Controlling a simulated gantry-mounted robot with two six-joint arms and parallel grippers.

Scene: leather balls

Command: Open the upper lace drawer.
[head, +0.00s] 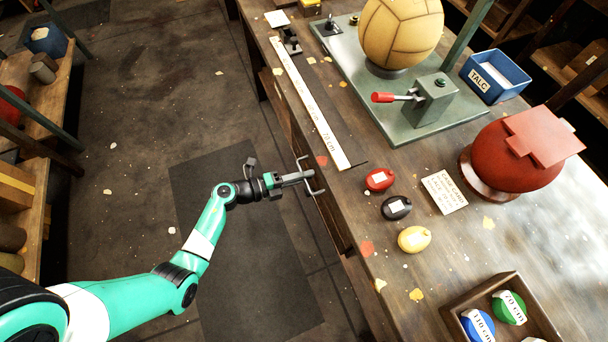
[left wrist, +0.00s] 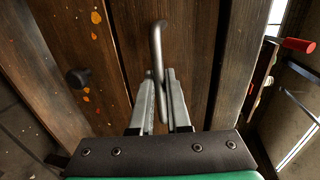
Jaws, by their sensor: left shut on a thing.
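The upper lace drawer is under the front edge of the workbench, and its wooden front (left wrist: 190,40) fills the middle of the left wrist view. A grey metal bar handle (left wrist: 157,45) stands out from that front. My left gripper (left wrist: 160,95) is shut on the handle, with one finger on each side of it. In the head view my left gripper (head: 304,176) is beside the bench's front edge, and the handle shows at its fingertips. The drawer front looks close to the bench, but I cannot tell if there is a gap. My right gripper is not in view.
A dark round knob (left wrist: 78,77) sits on the neighbouring wooden panel. The floor (head: 130,130) left of the bench is clear.

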